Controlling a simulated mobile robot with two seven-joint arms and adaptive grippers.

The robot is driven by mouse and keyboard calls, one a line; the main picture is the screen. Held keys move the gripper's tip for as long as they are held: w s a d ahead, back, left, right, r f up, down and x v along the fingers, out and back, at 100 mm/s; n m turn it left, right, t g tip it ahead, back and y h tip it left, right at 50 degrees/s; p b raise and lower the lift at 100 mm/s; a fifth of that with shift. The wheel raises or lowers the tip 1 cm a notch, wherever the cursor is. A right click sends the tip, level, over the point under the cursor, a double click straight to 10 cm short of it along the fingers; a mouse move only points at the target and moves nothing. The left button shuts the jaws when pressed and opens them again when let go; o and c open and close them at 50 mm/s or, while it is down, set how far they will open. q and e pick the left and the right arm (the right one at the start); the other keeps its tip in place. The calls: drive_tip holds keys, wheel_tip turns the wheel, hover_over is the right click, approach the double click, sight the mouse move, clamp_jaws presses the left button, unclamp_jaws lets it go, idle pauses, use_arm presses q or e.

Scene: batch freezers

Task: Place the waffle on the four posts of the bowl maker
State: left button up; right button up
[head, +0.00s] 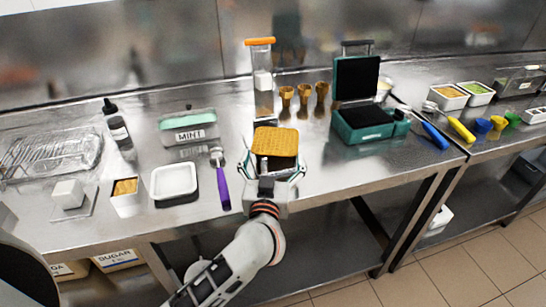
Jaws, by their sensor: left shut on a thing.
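The waffle (275,141) is a flat, golden, gridded square near the middle of the head view. It shows just beyond my left gripper (277,172), which is shut on it. My left arm comes up from the bottom of the view. Below the waffle is a dark block with pale parts, apparently the bowl maker (285,162). My gripper and the waffle hide much of it, and its posts cannot be made out. I cannot tell whether the waffle touches it. My right gripper is not in view.
An open teal waffle iron (345,130) stands to the right. Behind are a clear dispenser with an orange lid (262,80) and brown waffle cones (304,98). A purple-handled scoop (223,188) and white tub (174,181) lie left. The steel counter (350,165) is bare front right.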

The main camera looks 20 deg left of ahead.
use_arm(q)
drive_tip(key=shift+f, duration=0.3)
drive_tip(key=o, duration=0.9)
drive_tip(key=shift+s, duration=0.1)
